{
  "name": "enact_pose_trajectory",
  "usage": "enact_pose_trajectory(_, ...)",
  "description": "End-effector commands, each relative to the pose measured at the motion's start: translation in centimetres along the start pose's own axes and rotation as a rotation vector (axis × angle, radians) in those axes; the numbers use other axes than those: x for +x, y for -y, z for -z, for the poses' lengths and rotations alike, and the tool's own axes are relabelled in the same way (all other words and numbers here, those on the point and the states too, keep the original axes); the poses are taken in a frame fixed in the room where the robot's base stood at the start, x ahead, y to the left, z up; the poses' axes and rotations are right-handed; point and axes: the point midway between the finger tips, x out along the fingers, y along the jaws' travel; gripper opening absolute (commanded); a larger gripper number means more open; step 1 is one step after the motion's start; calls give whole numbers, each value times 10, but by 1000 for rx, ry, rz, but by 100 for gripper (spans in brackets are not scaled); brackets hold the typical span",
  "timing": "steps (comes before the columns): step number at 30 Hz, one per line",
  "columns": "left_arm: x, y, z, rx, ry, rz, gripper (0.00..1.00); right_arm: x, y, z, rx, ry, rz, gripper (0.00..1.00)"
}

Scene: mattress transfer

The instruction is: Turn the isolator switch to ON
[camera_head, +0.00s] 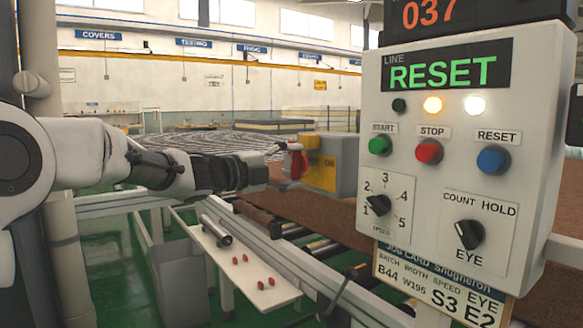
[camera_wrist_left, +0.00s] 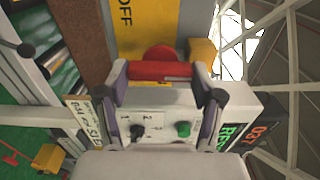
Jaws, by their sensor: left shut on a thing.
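The isolator switch is a grey box (camera_head: 346,160) with a yellow plate (camera_head: 321,165) and a red handle (camera_head: 297,162), at the middle of the head view. "ON" reads on the plate on the side facing the panel. The left wrist view shows the red handle (camera_wrist_left: 160,71) as a bar across the picture, with "OFF" on the yellow plate (camera_wrist_left: 150,18) above it. My left gripper (camera_head: 287,164) reaches in from the left and is shut on the red handle, with a finger at each end in the wrist view. My right gripper is not in view.
A control panel (camera_head: 465,140) with buttons, dials and a lit "RESET" display stands close on the right. Below is a white shelf (camera_head: 240,262) with several red pieces and a metal cylinder (camera_head: 215,230). Conveyor rollers (camera_head: 322,247) run beneath the switch.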

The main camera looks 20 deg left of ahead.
Motion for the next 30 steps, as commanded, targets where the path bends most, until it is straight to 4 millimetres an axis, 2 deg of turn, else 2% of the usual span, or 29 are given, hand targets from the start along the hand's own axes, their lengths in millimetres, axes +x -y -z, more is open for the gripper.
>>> enact_pose_trajectory(2, 0, -2, 0, 2, -1, -4, 32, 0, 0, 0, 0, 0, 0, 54)
enact_pose_trajectory(3, 0, -2, 0, 2, -1, -4, 70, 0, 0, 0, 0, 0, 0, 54)
enact_pose_trajectory(5, 0, -2, 0, 2, -1, -4, 91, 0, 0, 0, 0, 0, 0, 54)
enact_pose_trajectory(14, 0, -1, 0, 0, -1, -2, 92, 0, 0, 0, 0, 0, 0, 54)
enact_pose_trajectory(17, -6, 0, 0, -1, 0, -1, 92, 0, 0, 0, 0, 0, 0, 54)
enact_pose_trajectory(25, -57, 0, 0, -3, -1, 1, 92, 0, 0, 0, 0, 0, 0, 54)
enact_pose_trajectory(30, -74, -1, 0, 0, -1, -1, 92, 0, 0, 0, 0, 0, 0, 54)
